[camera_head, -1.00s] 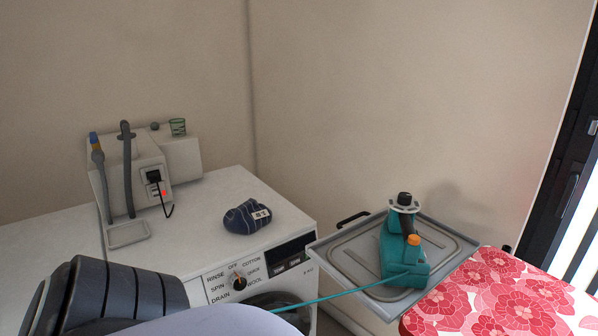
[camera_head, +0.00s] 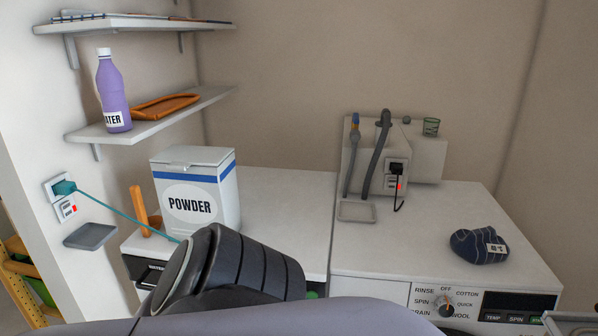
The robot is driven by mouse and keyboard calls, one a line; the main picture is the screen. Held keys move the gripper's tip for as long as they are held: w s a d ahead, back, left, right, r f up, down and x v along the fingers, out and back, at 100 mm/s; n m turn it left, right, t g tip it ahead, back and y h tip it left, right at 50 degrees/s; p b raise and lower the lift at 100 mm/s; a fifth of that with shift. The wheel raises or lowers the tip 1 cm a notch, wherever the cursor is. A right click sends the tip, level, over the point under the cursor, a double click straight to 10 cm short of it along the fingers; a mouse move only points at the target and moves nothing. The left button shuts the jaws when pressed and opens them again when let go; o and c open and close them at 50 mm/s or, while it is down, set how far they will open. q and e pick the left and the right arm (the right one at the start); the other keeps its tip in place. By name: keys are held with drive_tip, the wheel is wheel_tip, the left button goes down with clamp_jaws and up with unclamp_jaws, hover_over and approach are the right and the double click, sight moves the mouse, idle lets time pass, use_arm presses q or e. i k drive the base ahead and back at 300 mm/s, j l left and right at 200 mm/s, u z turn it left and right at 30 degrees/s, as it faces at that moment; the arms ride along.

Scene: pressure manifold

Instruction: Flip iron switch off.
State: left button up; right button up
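The iron's teal plug (camera_head: 65,187) sits in a white socket on the left wall, and its teal cord (camera_head: 120,215) runs down to the right behind my arm. Just below the plug is a small white switch plate (camera_head: 66,209) with a red mark, probably the iron switch; its rocker position is too small to tell. A grey wall tray (camera_head: 91,236) is under it. The iron itself is out of view. A dark link of my arm fills the lower middle, well right of the switch. Neither gripper shows.
A powder box (camera_head: 196,197) and a wooden-handled object (camera_head: 144,211) stand on the left counter. Shelves (camera_head: 150,113) hold a purple bottle (camera_head: 113,95) above. Another plugged outlet with a red light (camera_head: 400,187) is by the washing machine (camera_head: 460,220).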

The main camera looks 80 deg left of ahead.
sight(66, 208)
drive_tip(key=u, duration=3.95)
